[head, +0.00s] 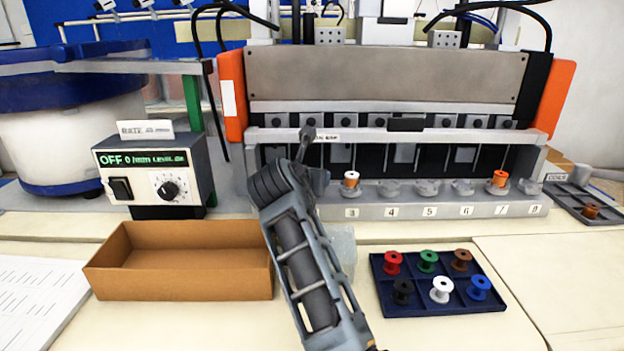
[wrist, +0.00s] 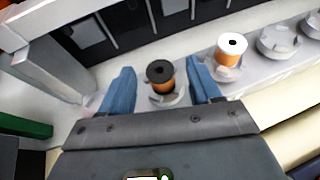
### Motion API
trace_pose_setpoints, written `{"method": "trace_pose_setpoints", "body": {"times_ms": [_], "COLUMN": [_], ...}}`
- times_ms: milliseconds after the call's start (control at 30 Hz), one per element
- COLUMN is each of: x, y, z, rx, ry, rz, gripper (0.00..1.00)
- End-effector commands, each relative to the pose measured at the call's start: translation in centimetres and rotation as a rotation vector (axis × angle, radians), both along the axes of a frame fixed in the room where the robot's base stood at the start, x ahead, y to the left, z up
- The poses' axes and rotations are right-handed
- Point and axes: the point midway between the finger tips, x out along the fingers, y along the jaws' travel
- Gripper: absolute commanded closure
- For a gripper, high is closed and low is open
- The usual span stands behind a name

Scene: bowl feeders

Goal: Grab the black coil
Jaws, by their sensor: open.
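A coil with a black top and copper-orange winding, the black coil (wrist: 160,73), stands upright on a grey seat in the wrist view. My gripper (wrist: 161,80) is open, with one blue finger on each side of it. Gaps show between fingers and coil; I cannot tell exactly how low the fingertips are. In the head view my arm hides this coil and most of my gripper. A white-topped coil (wrist: 230,50) stands on the neighbouring seat to the right, and shows in the head view (head: 351,180) at the seat labelled 3.
Further seats run right, with an orange coil (head: 499,179) near 7. An empty brown box (head: 180,278) lies left of my arm. The station's overhang (head: 400,134) is above the seats.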

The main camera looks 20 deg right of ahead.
Motion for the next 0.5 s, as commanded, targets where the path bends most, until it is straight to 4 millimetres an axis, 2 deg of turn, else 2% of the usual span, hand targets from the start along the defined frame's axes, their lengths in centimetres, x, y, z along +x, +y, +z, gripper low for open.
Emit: {"method": "trace_pose_setpoints", "body": {"times_ms": [300,500], "x": [0.49,0.48], "y": [-0.37,-0.35], "z": [-0.33,-0.31], "rx": [0.001,0.0], "ry": [0.001,0.0], "rz": [0.0,0.0], "gripper": [0.37,0.55]}}
